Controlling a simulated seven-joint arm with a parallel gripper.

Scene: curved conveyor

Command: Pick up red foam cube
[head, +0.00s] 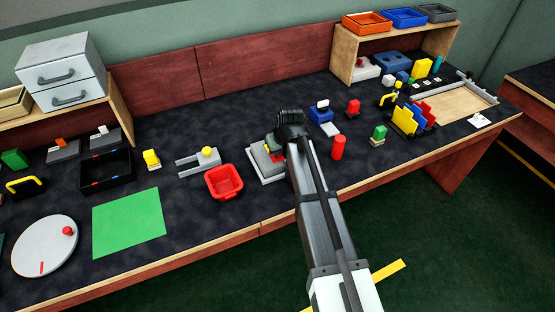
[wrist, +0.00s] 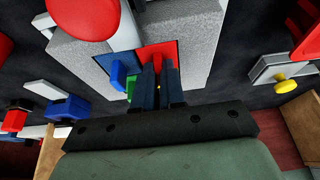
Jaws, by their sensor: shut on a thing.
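The red foam cube (wrist: 156,52) shows in the wrist view as a red patch at my fingertips, set in a light grey block (wrist: 196,30). My gripper (wrist: 158,70) points down into this block, with its two dark fingers close together and shut on the red piece. In the head view my gripper (head: 290,137) is over the grey block (head: 258,166), and my arm hides much of it. A small red part (head: 279,155) shows beside the gripper. The lower part of the cube is hidden.
Beside the red piece in the block are a blue piece (wrist: 119,72) and a green piece (wrist: 131,88). A red cylinder (head: 338,147) stands right of my arm. A red tray (head: 224,182) lies to the left. The green mat (head: 129,222) is clear.

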